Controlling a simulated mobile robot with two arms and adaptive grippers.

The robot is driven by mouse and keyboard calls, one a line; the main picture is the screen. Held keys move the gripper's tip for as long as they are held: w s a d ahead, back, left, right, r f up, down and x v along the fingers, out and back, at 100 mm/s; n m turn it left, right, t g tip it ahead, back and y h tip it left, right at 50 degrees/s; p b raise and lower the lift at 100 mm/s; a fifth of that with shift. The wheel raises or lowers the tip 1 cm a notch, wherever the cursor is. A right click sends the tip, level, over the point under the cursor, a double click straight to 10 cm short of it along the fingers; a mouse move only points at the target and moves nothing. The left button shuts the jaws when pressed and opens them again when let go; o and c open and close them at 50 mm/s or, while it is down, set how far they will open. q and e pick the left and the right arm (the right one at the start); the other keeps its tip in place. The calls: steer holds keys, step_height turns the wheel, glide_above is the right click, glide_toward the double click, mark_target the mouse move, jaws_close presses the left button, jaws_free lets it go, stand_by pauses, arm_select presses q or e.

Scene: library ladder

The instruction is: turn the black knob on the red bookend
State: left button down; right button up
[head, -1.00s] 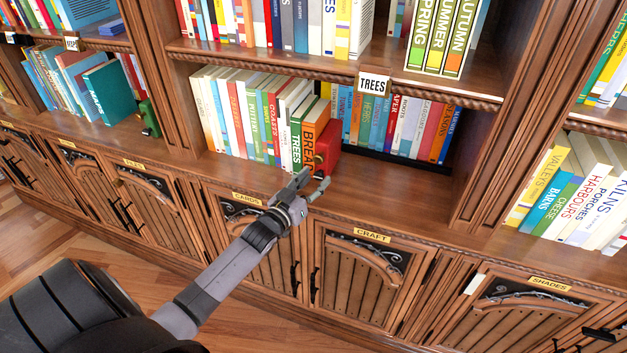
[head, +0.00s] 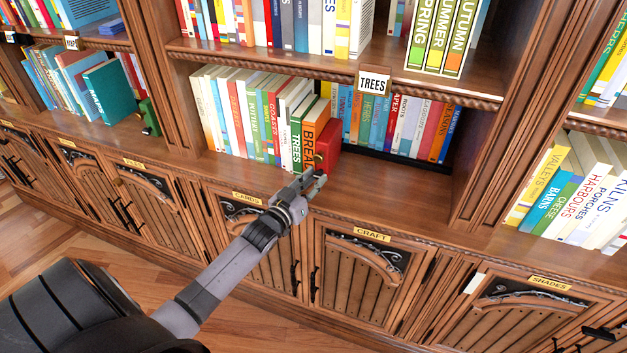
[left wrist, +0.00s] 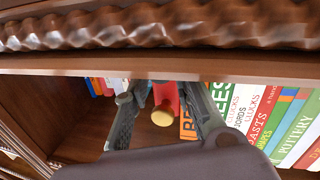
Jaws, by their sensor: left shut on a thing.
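The red bookend (head: 328,146) stands on the lower shelf against the right end of a row of books. It also shows in the left wrist view (left wrist: 167,92), partly hidden by my fingers. A round yellow knob (left wrist: 163,116) sticks out from its front. My left gripper (head: 316,180) is at the lower front of the bookend, below the yellow knob, and is shut on the black knob. The black knob is largely hidden by the fingers, and its turn cannot be made out. In the left wrist view the gripper (left wrist: 158,100) reaches in from below, with a finger on each side.
An orange book (head: 312,140) and a green book marked TREES (head: 297,147) stand directly left of the bookend. The shelf floor (head: 385,180) to the right is bare in front of the rear books. The shelf above with its TREES label (head: 373,84) overhangs.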

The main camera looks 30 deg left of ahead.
arm_select(q)
steer(key=shift+r+m+p, duration=0.2)
steer(key=shift+m+p, duration=0.5)
steer(key=shift+m, duration=0.1)
steer(key=shift+r+m+g+p, duration=0.15)
steer(key=shift+m+g+p, duration=0.25)
steer(key=shift+m+p, duration=0.6)
steer(key=m+p, duration=0.1)
steer(key=m, duration=0.1)
steer(key=shift+d+m+g, duration=0.1)
steer(key=shift+m+g, duration=0.2)
steer(key=shift+m+y+p, duration=0.5)
steer(key=shift+m+p, duration=0.2)
steer(key=shift+m, duration=0.5)
steer(key=m+g, duration=0.1)
steer(key=m, duration=0.1)
steer(key=shift+w+d+m+y+p, duration=0.1)
steer(key=shift+m+y+p, duration=0.25)
steer(key=shift+m+y, duration=0.05)
steer(key=m+y, duration=0.1)
steer(key=m, duration=0.3)
steer(key=shift+d, duration=0.15)
steer(key=shift+y, duration=0.3)
